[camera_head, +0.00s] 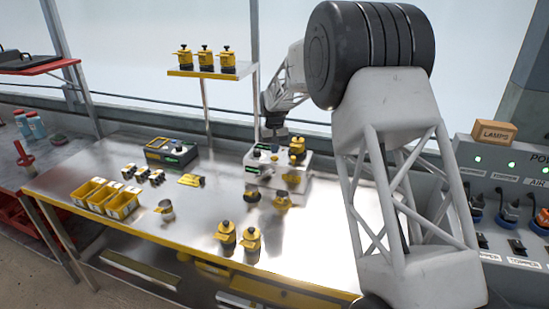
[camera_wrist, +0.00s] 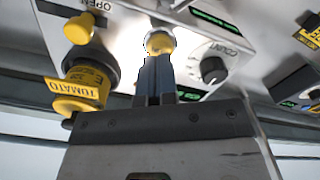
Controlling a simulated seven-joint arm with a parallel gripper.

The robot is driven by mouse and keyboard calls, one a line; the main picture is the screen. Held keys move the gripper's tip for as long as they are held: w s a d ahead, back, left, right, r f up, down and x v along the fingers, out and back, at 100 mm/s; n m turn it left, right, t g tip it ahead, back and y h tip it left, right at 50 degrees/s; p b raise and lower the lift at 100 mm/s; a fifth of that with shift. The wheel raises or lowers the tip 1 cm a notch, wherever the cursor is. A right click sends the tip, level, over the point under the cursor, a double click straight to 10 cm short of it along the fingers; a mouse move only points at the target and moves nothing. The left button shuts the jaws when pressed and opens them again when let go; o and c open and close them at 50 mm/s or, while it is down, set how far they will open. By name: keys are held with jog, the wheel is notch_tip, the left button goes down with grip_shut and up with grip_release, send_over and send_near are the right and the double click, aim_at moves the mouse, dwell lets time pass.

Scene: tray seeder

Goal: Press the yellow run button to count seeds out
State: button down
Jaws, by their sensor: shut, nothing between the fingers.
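The seeder (camera_head: 262,168) is a white box with dials and displays at the back of the steel bench. In the wrist view its white panel (camera_wrist: 128,42) carries a round yellow button (camera_wrist: 160,42) in a light ring. My gripper (camera_wrist: 159,60) is shut and empty, with its fingertips right at the yellow button. I cannot tell whether they touch or press it. In the head view my gripper (camera_head: 276,138) is above the seeder's top, and the button is hidden or too small to make out.
Beside the fingers are a black COUNT knob (camera_wrist: 213,70), a yellow knob (camera_wrist: 79,29) near an OPEN label, and a jar labelled TOMATO (camera_wrist: 88,82). Two yellow-black jars (camera_head: 250,240) stand at the bench's front. Yellow bins (camera_head: 122,205) are at left.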

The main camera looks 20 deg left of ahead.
aim_at(275, 157)
jog(key=shift+f, duration=1.2)
dwell(0.5)
jog(key=shift+r, duration=4.05)
